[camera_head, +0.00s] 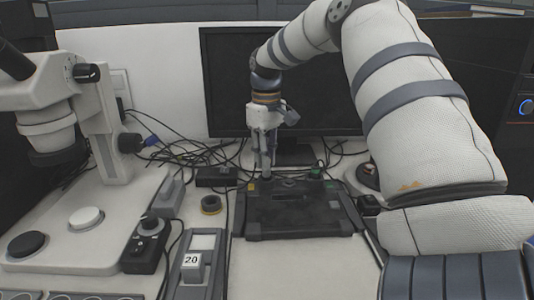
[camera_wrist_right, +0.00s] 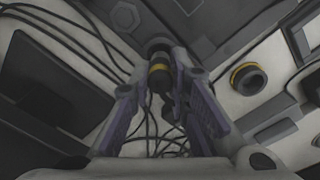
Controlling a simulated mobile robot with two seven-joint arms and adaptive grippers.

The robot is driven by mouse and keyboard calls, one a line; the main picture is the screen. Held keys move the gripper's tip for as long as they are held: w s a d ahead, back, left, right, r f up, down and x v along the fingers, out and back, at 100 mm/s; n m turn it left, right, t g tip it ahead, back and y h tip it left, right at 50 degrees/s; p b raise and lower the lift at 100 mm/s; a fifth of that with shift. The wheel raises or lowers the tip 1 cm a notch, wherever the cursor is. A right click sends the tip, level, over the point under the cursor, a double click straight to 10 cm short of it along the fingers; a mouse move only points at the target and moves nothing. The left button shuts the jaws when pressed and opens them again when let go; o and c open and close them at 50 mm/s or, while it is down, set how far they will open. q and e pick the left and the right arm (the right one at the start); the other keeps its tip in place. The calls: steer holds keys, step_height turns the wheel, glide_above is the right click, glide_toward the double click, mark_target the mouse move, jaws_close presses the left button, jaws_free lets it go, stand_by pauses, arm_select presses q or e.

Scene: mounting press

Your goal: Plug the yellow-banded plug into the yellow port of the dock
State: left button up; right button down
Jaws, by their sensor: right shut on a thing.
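My right gripper (camera_head: 266,176) reaches down at the back of a dark, flat case-like unit (camera_head: 295,222), which may be the dock. The plug points away from the wrist toward a dark grey surface. Its far end is hard to make out, and I cannot tell if it touches a port. A small yellow patch (camera_head: 252,186) and a green one (camera_head: 314,173) show at the unit's back edge. My left gripper is not in view.
A monitor (camera_head: 330,90) stands behind, with loose black cables around its base. A microscope (camera_head: 105,110) is on the left. A black and yellow ring (camera_head: 211,204) lies left of the unit. A device labelled 20 (camera_head: 192,262) is in front. White table is clear at front middle.

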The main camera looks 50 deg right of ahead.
steer(key=shift+f, duration=0.2)
steer(key=shift+f, duration=1)
steer(key=shift+f, duration=0.25)
steer(key=c, duration=0.9)
jaws_free()
step_height(320, 180, up, 8)
steer(key=shift+f, duration=0.25)
